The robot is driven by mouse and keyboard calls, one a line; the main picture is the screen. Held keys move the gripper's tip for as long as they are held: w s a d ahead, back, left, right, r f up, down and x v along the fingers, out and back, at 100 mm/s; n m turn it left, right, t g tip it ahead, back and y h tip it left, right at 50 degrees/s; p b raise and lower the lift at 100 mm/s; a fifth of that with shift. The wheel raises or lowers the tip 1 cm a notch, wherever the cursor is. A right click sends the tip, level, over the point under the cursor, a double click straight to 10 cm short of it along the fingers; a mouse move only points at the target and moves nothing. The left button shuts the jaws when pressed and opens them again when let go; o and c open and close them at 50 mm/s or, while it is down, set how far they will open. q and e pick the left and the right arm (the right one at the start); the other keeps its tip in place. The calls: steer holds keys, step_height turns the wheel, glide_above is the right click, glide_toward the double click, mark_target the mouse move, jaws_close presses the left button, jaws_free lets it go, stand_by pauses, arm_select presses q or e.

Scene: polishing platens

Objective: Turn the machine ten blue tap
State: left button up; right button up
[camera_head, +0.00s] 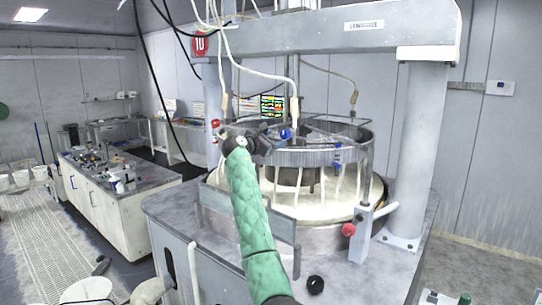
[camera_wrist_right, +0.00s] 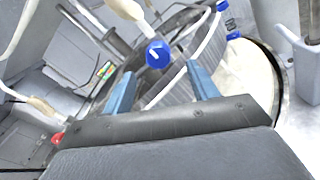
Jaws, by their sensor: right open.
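The polishing machine (camera_head: 418,140) carries a red sign (camera_head: 200,44) reading 10. A blue tap (camera_head: 286,134) sits at its ring, just right of my right gripper (camera_head: 266,138). In the right wrist view the blue tap (camera_wrist_right: 158,53) is a round knob with a pale mark, beneath a white hose fitting. The right gripper's two blue-grey fingers (camera_wrist_right: 162,76) are open and empty. The tap appears between and beyond the fingertips, with no visible contact. In the head view the gripper's dark body hides part of the ring. My left gripper does not show.
More blue taps (camera_head: 337,155) sit on the ring's right side. White hoses (camera_head: 262,53) hang over the ring. A red knob (camera_head: 348,229) and a black knob (camera_head: 315,284) are at the machine's front. A white cabinet (camera_head: 105,210) stands left, across an open floor.

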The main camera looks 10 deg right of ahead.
mark_target(284, 134)
steer(key=w+d+n+p, duration=0.1)
steer(key=w+d+p, duration=0.1)
steer(key=w+d+n+p, duration=0.1)
steer(key=w+d+p, duration=0.1)
steer(key=d, duration=0.1)
steer(key=shift+r+n, duration=0.2)
steer(key=shift+n, duration=0.1)
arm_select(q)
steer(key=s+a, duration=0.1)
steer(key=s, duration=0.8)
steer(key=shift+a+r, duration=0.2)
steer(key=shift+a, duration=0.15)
arm_select(e)
steer(key=shift+w+d+f, duration=0.2)
steer(key=shift+w+d, duration=0.3)
steer(key=shift+d, duration=0.05)
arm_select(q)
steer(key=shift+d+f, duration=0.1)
arm_select(e)
steer(key=c, duration=1)
